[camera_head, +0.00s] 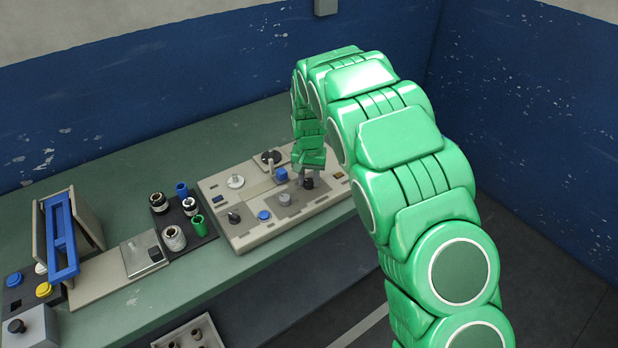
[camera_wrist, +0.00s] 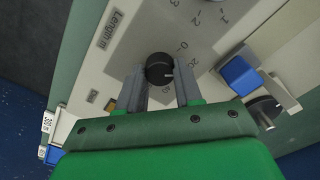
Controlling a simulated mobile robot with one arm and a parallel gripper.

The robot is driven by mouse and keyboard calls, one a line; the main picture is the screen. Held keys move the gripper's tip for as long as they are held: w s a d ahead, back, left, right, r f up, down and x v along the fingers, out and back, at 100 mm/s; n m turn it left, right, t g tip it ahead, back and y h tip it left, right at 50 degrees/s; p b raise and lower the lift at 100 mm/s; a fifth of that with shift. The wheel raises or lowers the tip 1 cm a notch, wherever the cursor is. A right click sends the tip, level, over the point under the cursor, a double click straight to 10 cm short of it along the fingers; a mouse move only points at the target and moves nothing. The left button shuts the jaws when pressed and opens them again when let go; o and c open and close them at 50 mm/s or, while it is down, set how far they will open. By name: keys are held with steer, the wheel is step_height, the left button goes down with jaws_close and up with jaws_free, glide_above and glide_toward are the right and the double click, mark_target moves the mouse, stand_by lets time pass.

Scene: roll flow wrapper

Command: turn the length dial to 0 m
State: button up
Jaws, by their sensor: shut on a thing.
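The length dial is a round black knob (camera_wrist: 159,66) on the pale panel, beside a printed label (camera_wrist: 114,27) that begins "Length". My gripper (camera_wrist: 160,75) has its two grey fingers on either side of the knob and is shut on it. A small white mark shows on the knob's right side. Printed numbers stand near it, including a 0 at its upper right; which number the mark meets is hard to tell. In the head view my gripper (camera_head: 306,174) reaches down onto the dial (camera_head: 308,184) at the panel's right side.
The panel (camera_head: 241,240) also carries a blue button (camera_head: 264,215), a blue-topped lever (camera_head: 281,174) and other knobs. A blue block (camera_wrist: 239,76) sits right of the dial in the wrist view. Left on the bench are a dark tray with cylinders and a blue frame (camera_head: 61,237).

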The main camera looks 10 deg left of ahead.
mark_target(309, 180)
steer(key=n, duration=0.4)
steer(key=shift+n, duration=2.1)
steer(key=o, duration=1)
steer(key=shift+o, duration=0.2)
steer(key=shift+r, duration=0.1)
step_height(309, 180, up, 7)
steer(key=shift+f, duration=0.2)
steer(key=shift+r, duration=0.5)
